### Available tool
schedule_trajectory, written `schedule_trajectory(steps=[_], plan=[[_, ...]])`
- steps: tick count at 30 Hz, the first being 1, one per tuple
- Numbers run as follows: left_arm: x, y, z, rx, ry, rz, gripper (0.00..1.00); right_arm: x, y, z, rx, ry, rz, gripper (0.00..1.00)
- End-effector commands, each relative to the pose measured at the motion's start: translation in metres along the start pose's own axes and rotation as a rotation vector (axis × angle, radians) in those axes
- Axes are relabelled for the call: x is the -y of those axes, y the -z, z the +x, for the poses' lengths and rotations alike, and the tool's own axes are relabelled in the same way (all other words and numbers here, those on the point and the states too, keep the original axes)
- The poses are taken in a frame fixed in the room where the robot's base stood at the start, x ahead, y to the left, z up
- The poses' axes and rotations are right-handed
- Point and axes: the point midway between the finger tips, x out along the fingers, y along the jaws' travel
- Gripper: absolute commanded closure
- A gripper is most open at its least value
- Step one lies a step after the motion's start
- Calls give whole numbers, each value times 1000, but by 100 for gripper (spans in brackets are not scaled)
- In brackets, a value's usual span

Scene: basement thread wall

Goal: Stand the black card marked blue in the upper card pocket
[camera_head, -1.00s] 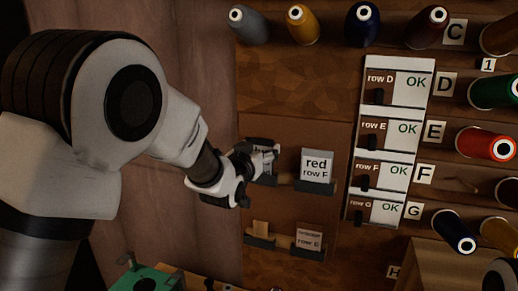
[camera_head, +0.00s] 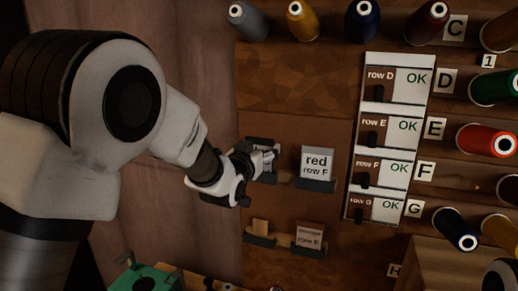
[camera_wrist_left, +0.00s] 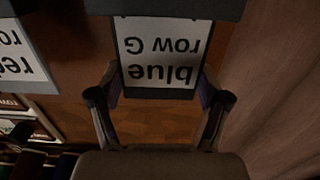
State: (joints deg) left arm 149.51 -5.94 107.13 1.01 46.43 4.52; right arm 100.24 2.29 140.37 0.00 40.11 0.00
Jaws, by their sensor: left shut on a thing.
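The black card marked blue (camera_wrist_left: 160,52) shows upside down in the left wrist view, a white "blue row G" label in a dark frame. My left gripper (camera_head: 264,158) is shut on it, with a finger at each side edge; those fingers also show in the left wrist view (camera_wrist_left: 160,100). A dark grey pocket lip (camera_wrist_left: 165,8) crosses the card's bottom end, the top of that view. How deep the card sits behind the lip is hidden. My right gripper is not in view.
A red row F card (camera_head: 316,163) stands in the pocket to the right. Lower pockets hold a tan card (camera_head: 260,227) and a row E card (camera_head: 309,235). A status board (camera_head: 396,60) and thread spools (camera_head: 363,20) fill the wall to the right and above.

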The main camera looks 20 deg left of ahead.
Motion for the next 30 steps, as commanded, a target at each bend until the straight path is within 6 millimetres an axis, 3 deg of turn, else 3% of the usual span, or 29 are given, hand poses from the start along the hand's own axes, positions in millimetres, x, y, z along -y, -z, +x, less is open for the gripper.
schedule_trajectory(steps=[2,3,4,17,20,30], plan=[[0,1,0,0,0,0,39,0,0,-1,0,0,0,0],[0,1,0,0,0,0,10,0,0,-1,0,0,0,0],[0,1,0,0,0,0,0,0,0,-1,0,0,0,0],[0,1,-6,0,0,1,0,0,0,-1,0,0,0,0],[0,1,-23,0,0,1,0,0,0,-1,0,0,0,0],[0,1,-105,0,0,2,0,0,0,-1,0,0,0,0]])
